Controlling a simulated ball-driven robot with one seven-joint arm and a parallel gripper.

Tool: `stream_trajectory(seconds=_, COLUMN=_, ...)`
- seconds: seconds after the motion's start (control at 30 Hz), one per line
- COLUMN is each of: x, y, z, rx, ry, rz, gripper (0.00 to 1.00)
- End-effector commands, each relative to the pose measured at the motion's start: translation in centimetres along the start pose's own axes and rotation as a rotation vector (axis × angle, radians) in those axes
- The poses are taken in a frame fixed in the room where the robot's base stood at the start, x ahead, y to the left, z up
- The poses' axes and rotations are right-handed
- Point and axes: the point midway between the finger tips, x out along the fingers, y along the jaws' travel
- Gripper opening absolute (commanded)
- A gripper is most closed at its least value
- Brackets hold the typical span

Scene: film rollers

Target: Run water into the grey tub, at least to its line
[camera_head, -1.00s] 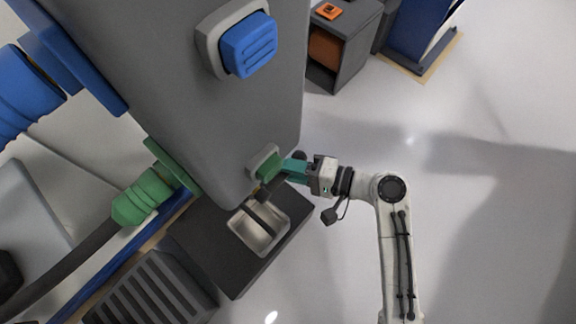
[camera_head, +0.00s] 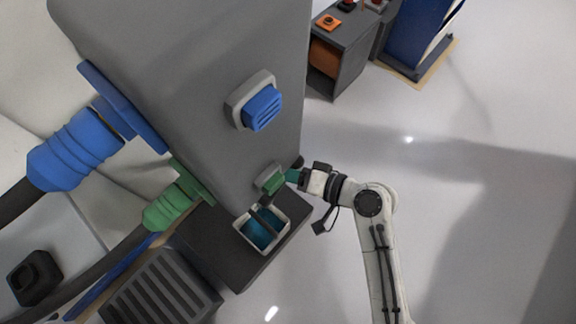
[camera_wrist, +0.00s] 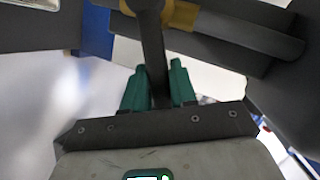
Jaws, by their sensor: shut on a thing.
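The grey tub (camera_head: 240,236) sits on a dark stand below the big grey tank. Teal-blue water (camera_head: 263,230) lies inside it. I cannot make out its line or judge the level against it. A dark spout (camera_head: 268,218) reaches over the tub below the green block (camera_head: 270,180) on the tank. My gripper (camera_head: 290,175) is beside this green block. In the wrist view, its teal fingers (camera_wrist: 158,92) are shut on a dark handle (camera_wrist: 153,50), which runs up between them past a yellow collar (camera_wrist: 180,15).
The grey tank (camera_head: 190,70) stands close to my gripper and carries a blue block (camera_head: 262,107) higher up. Blue (camera_head: 75,150) and green (camera_head: 168,208) hose couplings are on the left. A grey cabinet (camera_head: 345,50) stands behind. The floor at right is clear.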

Motion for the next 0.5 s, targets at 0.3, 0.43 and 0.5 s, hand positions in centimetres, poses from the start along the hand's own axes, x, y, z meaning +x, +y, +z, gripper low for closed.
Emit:
stream_trajectory(seconds=0.3, x=-0.4, y=-2.4, z=0.4, rx=-0.242, ry=0.049, rz=0.101, gripper=0.0)
stream_trajectory(seconds=0.43, x=-0.5, y=-2.9, z=0.7, rx=-0.316, ry=0.067, rz=0.132, gripper=0.0)
stream_trajectory(seconds=0.5, x=-0.5, y=-3.1, z=0.7, rx=-0.35, ry=0.074, rz=0.145, gripper=0.0)
